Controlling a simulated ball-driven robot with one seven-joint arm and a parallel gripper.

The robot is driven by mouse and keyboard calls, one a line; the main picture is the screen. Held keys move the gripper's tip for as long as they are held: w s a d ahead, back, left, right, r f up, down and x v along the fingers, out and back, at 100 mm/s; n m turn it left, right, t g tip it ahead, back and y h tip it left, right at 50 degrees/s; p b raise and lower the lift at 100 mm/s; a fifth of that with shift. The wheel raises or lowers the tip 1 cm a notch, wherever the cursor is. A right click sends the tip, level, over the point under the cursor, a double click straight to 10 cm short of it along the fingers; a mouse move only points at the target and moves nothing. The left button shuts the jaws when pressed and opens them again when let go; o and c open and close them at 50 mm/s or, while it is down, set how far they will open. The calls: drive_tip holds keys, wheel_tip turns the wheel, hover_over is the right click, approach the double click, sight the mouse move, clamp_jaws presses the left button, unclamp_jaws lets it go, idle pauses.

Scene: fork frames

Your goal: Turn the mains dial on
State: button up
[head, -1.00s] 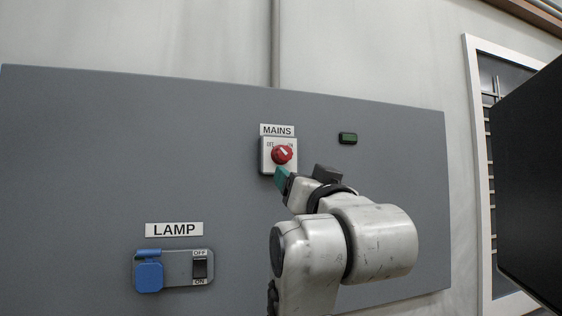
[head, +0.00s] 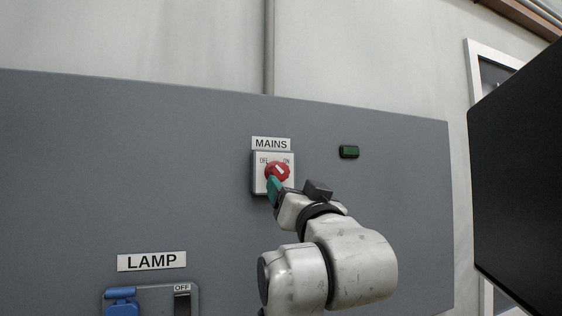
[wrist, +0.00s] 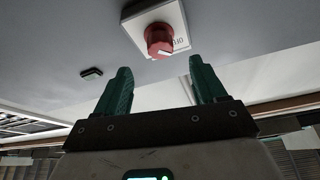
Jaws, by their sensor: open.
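The red mains dial (head: 277,171) sits on a white plate (head: 259,181) under the MAINS label (head: 271,144), with OFF at left and ON at right. Its white mark is slanted near the top; I cannot tell its exact setting. My gripper (head: 274,186) is just below and in front of the dial, its green fingertip overlapping the dial's lower edge in the head view. In the wrist view my gripper (wrist: 160,66) has its fingers spread wide and empty. The dial (wrist: 158,40) shows ahead, between and beyond the fingertips, apart from both.
A small dark green indicator (head: 349,152) is on the grey panel (head: 180,150), right of the dial. Below left is the LAMP label (head: 151,261) with a blue-covered socket (head: 121,302) and a switch (head: 182,302), cut off by the frame. A large black slab (head: 520,180) stands at right.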

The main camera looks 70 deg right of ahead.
sight(281, 174)
drive_tip(key=shift+p+x, duration=1.7)
drive_tip(key=shift+p, duration=1.2)
drive_tip(key=shift+x, duration=2.6)
drive_tip(key=c, duration=1)
